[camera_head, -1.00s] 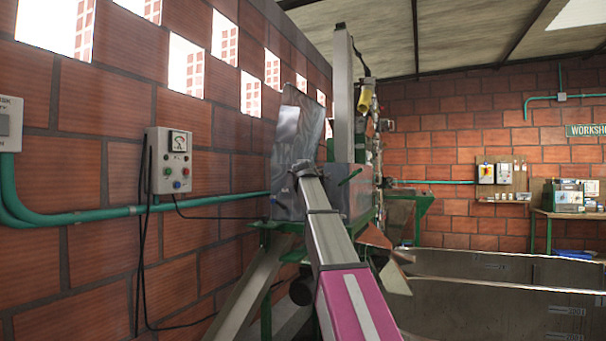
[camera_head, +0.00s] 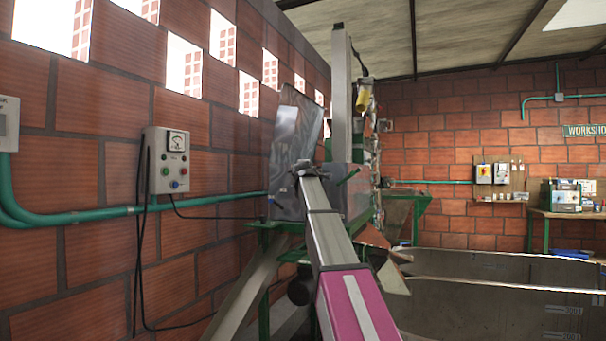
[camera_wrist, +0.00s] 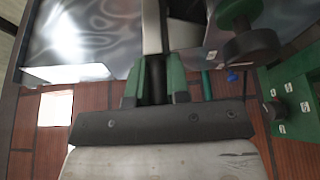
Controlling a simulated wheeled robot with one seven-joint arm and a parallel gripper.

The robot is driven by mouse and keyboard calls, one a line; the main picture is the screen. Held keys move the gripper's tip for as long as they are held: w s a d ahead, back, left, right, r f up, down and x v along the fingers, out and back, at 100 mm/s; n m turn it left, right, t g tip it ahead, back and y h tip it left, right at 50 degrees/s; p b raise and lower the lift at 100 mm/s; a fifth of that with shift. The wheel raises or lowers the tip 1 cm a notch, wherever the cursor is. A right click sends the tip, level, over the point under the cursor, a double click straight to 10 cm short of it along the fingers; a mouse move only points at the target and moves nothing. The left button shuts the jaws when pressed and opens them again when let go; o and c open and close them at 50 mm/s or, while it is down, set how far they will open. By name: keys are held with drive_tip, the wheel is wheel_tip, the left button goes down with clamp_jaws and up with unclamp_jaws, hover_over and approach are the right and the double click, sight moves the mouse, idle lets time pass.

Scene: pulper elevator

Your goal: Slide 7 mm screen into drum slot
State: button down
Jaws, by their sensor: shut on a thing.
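My gripper (camera_head: 303,168) is at the end of my outstretched arm, in front of the grey machine housing (camera_head: 356,192). In the wrist view my gripper (camera_wrist: 156,82) has its green fingers close on both sides of a narrow, dark piece. A pale strip (camera_wrist: 152,28) runs up from between them, seen edge-on; it looks like the 7 mm screen, but no holes show. A shiny metal sheet (camera_wrist: 80,38) fills the upper left of the wrist view; a similar sheet (camera_head: 298,125) stands upright beyond my gripper in the head view. The drum slot cannot be made out.
A brick wall runs along the left, with a control box (camera_head: 167,160), hanging cables and a green pipe (camera_head: 90,213). A green stand (camera_head: 275,240) is under the machine. A large grey tank (camera_head: 500,300) occupies the lower right. A workbench (camera_head: 560,214) stands at the back right.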

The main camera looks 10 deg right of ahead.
drive_tip(key=shift+w+d, duration=1)
drive_tip(key=shift+w, duration=0.5)
drive_tip(key=shift+w+d, duration=1)
drive_tip(key=shift+w, duration=0.55)
drive_tip(key=shift+w+d, duration=1)
drive_tip(key=shift+w, duration=0.5)
idle(0.6)
drive_tip(key=c, duration=1)
unclamp_jaws()
drive_tip(key=s, duration=0.3)
drive_tip(key=s+a, duration=0.1)
drive_tip(key=s, duration=0.3)
drive_tip(key=s+a, duration=0.1)
drive_tip(key=s, duration=0.2)
drive_tip(key=shift+s, duration=0.3)
